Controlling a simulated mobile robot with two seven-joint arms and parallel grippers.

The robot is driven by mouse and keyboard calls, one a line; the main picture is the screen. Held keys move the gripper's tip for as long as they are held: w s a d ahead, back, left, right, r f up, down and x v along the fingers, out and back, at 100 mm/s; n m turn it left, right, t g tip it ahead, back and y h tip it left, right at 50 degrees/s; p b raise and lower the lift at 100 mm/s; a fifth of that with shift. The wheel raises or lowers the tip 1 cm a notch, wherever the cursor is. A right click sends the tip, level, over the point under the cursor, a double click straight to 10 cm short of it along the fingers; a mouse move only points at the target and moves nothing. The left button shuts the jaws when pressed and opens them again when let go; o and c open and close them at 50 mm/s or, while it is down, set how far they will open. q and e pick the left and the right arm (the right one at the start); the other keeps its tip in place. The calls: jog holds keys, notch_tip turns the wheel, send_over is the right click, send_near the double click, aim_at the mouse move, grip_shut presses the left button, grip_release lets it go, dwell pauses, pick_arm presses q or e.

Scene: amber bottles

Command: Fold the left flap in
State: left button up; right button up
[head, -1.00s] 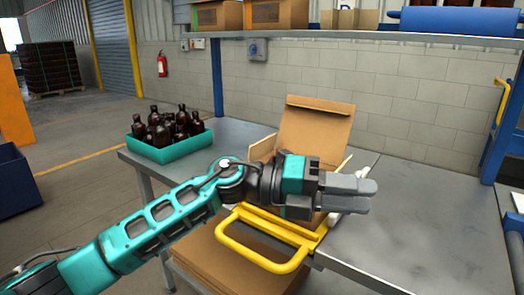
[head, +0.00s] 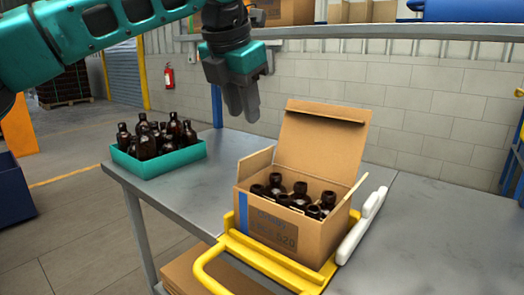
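An open cardboard box (head: 275,232) stands in a yellow frame (head: 236,246) at the table's front edge. Several amber bottles (head: 300,196) are inside it. Its large back lid (head: 320,142) stands up and leans back. The left flap (head: 254,168) stands up, angled outward. The right flap (head: 351,192) is also raised, seen nearly edge-on. My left gripper (head: 242,104) hangs fingers down, above and behind the left flap in the picture, apart from the box. Its fingers look close together with nothing between them. My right gripper is not in view.
A teal tray (head: 178,164) of several amber bottles stands on the table left of the box. A white object (head: 362,226) lies along the box's right side. The grey table (head: 430,235) is clear at the right. A shelf with boxes runs above.

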aim_at(254, 156)
pick_arm(q)
jog(key=b+x, duration=0.2)
jog(key=x, duration=0.9)
jog(key=shift+w+f, duration=0.2)
jog(key=shift+f, duration=0.1)
jog(key=shift+w+d+f, duration=0.1)
jog(key=shift+w+f, duration=0.2)
jog(key=shift+f, duration=0.3)
jog(key=shift+c, duration=0.2)
grip_shut()
